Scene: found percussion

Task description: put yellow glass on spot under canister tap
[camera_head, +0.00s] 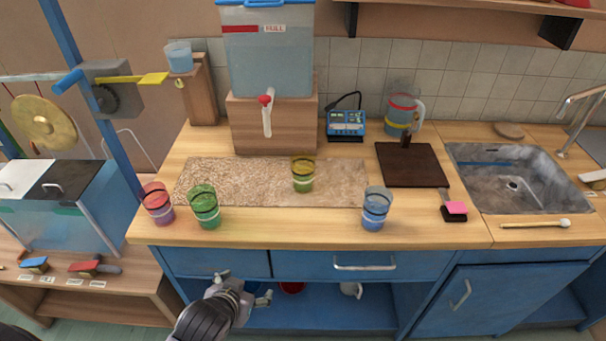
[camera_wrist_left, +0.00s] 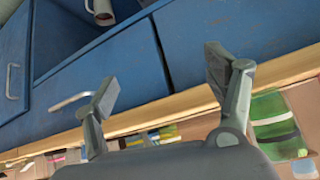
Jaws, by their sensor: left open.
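The yellow glass (camera_head: 303,174) stands upright on the speckled tan mat (camera_head: 235,182) on the counter. The canister (camera_head: 268,62) of clear liquid stands behind on a wooden block (camera_head: 273,130). Its white tap (camera_head: 267,118) with a red knob hangs over the block's front, left of the yellow glass. No separate marking under the tap can be made out. My left gripper (camera_head: 247,287) is open and empty, low in front of the blue drawers. In the left wrist view its spread fingers (camera_wrist_left: 162,82) have nothing between them. My right gripper is not in view.
A red glass (camera_head: 158,203) and green glass (camera_head: 204,206) stand at the mat's left front, a blue glass (camera_head: 376,208) at its right front. A dark board (camera_head: 411,165), jug (camera_head: 402,112) and sink (camera_head: 515,180) are to the right. The mat's middle is otherwise clear.

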